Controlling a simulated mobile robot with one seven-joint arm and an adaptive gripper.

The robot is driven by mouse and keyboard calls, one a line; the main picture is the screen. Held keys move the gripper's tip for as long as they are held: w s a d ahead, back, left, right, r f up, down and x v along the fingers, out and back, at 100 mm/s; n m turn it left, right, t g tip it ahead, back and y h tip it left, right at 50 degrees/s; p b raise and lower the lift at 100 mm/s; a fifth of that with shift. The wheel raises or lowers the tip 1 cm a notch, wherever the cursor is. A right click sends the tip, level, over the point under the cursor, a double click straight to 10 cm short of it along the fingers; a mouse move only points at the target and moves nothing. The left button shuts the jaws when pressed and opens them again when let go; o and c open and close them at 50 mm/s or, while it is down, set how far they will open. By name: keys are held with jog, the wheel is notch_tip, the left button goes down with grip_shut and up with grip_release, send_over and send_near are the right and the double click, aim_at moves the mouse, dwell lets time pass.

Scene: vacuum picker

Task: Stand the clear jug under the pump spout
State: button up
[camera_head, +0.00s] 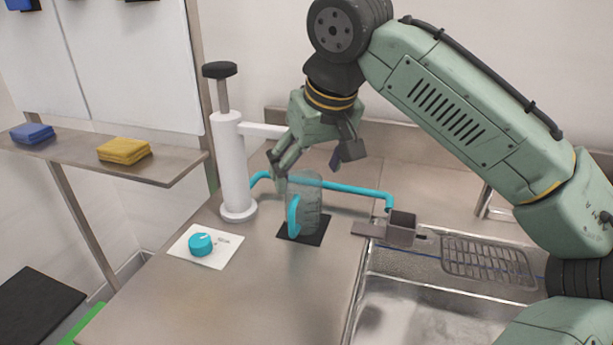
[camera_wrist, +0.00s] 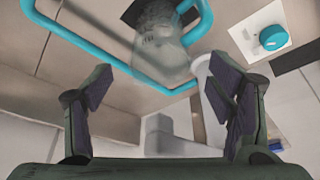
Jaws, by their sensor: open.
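The clear jug (camera_head: 310,205) with a blue handle (camera_head: 293,216) stands upright on a small black mat (camera_head: 312,234) on the steel counter. The white pump (camera_head: 232,165) with a black top knob stands behind and left of it. Its spout (camera_head: 262,130) reaches right, its end hidden behind my gripper. My gripper (camera_head: 312,162) is open and empty above the jug. In the wrist view the jug (camera_wrist: 160,50) lies beyond and between my open fingers (camera_wrist: 165,92), apart from them. I cannot tell exactly how the jug lines up with the spout.
A blue tube (camera_head: 350,189) runs behind the jug to a small steel box (camera_head: 400,230) by the sink (camera_head: 420,310). A blue dial on a white plate (camera_head: 202,247) lies left. A shelf (camera_head: 90,155) holds yellow and blue cloths. The front counter is clear.

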jog(key=v, duration=1)
jog(key=shift+f, duration=0.1)
